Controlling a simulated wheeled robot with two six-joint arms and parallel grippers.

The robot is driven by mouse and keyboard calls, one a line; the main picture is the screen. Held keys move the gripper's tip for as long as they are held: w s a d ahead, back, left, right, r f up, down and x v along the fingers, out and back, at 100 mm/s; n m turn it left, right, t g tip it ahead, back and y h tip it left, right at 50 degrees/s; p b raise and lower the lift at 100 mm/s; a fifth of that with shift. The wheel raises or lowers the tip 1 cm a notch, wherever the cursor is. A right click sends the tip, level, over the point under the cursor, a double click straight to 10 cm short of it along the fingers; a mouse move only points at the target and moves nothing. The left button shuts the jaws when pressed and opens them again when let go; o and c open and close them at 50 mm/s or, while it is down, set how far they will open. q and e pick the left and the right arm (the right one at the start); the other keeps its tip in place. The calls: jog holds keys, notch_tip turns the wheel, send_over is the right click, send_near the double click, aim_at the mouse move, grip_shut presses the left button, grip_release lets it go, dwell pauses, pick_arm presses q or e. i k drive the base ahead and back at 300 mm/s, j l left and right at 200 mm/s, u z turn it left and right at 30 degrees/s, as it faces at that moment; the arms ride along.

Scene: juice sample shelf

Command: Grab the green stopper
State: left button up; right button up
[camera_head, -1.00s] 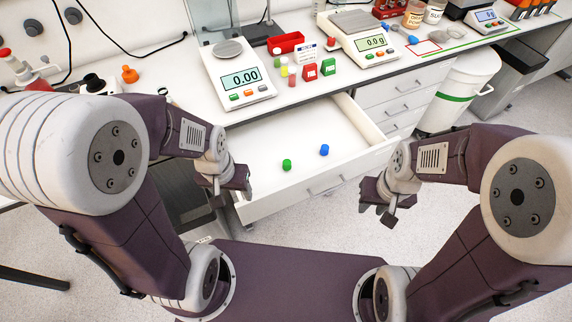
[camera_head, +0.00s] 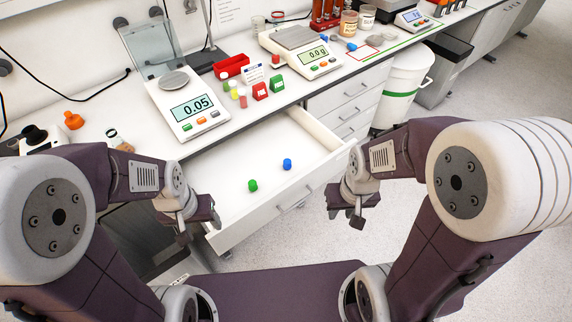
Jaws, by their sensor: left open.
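The green stopper (camera_head: 252,186) lies on the white floor of the open drawer (camera_head: 222,166). A blue stopper (camera_head: 287,164) lies near it, to the right and further back. My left gripper (camera_head: 200,224) is open and empty at the drawer's front left corner, left of the green stopper and apart from it. My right gripper (camera_head: 347,214) looks open and empty, off the drawer's right side, apart from both stoppers.
Above the drawer, the bench holds a balance (camera_head: 187,105) reading 0.05, a red bin (camera_head: 231,66), small red and green boxes (camera_head: 268,88) and a second balance (camera_head: 300,50). A white bin (camera_head: 400,85) stands at right. The drawer's middle is clear.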

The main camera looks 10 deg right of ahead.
aim_at(252, 184)
jog(key=i+u, duration=0.15)
jog(key=u, duration=0.2)
jog(key=i+l+u, duration=0.15)
jog(key=u, duration=0.15)
jog(key=i+l+u, duration=0.15)
jog(key=u, duration=0.2)
